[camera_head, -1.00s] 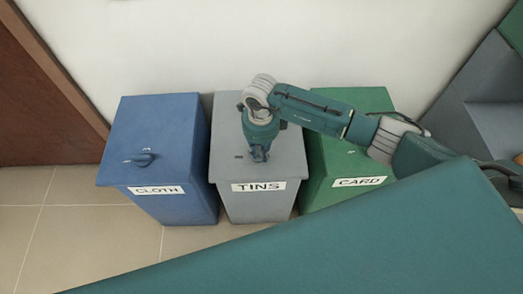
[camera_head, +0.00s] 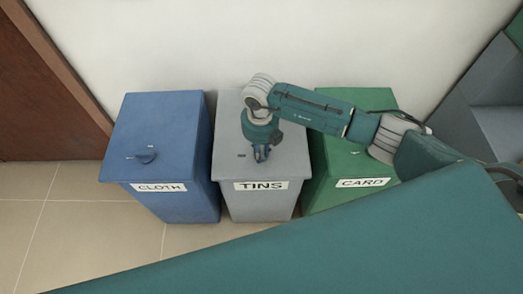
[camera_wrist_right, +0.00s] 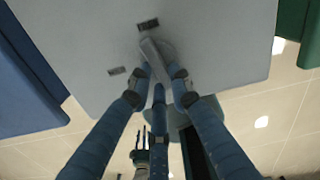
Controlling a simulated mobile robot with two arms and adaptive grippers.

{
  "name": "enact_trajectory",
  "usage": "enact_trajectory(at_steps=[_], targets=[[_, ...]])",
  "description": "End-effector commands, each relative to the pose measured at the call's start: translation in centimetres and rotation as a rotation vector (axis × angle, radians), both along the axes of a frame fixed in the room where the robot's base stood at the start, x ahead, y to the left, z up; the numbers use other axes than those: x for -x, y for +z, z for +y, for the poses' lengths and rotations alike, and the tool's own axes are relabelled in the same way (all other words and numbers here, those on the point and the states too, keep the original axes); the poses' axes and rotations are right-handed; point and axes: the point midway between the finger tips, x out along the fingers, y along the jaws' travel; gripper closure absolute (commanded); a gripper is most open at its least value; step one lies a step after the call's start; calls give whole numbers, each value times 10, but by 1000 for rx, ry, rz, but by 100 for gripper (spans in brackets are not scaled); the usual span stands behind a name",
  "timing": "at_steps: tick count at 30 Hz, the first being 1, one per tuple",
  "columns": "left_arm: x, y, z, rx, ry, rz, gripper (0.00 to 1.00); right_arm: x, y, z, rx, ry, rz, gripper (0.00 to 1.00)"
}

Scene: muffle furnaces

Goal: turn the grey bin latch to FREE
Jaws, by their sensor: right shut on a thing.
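The grey bin (camera_head: 228,172) stands between the other two bins and carries a TINS label (camera_head: 260,186). Its latch (camera_wrist_right: 153,53) is a pale grey bar on a round base on the lid, seen in the right wrist view. My right gripper (camera_head: 261,153) points down at the lid. In the right wrist view its blue fingers (camera_wrist_right: 160,80) are closed around the near part of the latch bar. The bar points toward a small dark plate (camera_wrist_right: 148,25); another plate (camera_wrist_right: 117,71) lies to the left. Their lettering is too small to read. My left gripper is not in view.
A blue CLOTH bin (camera_head: 180,115) with its own latch (camera_head: 146,155) stands at left. A green CARD bin (camera_head: 345,160) stands at right, partly under my right arm. A white wall is behind; a brown door (camera_head: 45,100) is at far left.

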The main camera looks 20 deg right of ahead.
Motion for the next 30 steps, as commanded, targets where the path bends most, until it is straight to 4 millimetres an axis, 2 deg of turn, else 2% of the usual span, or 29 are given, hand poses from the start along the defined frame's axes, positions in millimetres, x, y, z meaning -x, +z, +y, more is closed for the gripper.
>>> enact_trajectory(at_steps=[12, 29, 30], targets=[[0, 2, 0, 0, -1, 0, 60, -3, 1, 3, -2, -201, -4, 100], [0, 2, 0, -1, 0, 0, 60, -4, 1, 3, -1, -234, -5, 100], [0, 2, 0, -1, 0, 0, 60, -4, 1, 3, -1, -234, -5, 79]])
